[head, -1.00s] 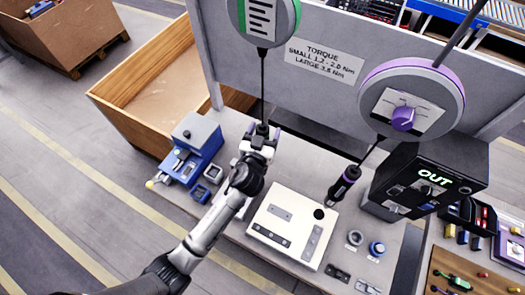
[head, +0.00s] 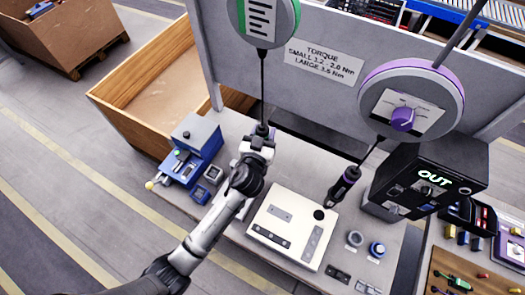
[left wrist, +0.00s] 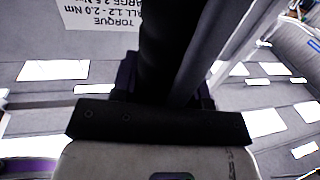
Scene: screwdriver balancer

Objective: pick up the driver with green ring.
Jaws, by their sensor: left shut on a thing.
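A green-rimmed balancer (head: 285,20) hangs at the top of the head view. Its cable runs down to a dark driver (head: 262,130). My left gripper (head: 258,143) is shut on this driver, which hangs upright over the bench. The gripper hides most of the driver, and I cannot make out a green ring on it. In the left wrist view the dark driver body (left wrist: 172,50) stands large at the gripper. A second driver with a purple ring (head: 345,184) hangs tilted to the right, below a purple-rimmed balancer (head: 440,88). My right gripper is not in view.
A cream fixture plate (head: 265,222) lies on the grey bench, right of my left forearm. A blue device (head: 192,150) stands at the left. A black box marked OUT (head: 425,175) stands at the right. A grey panel with a torque label (head: 323,62) rises behind.

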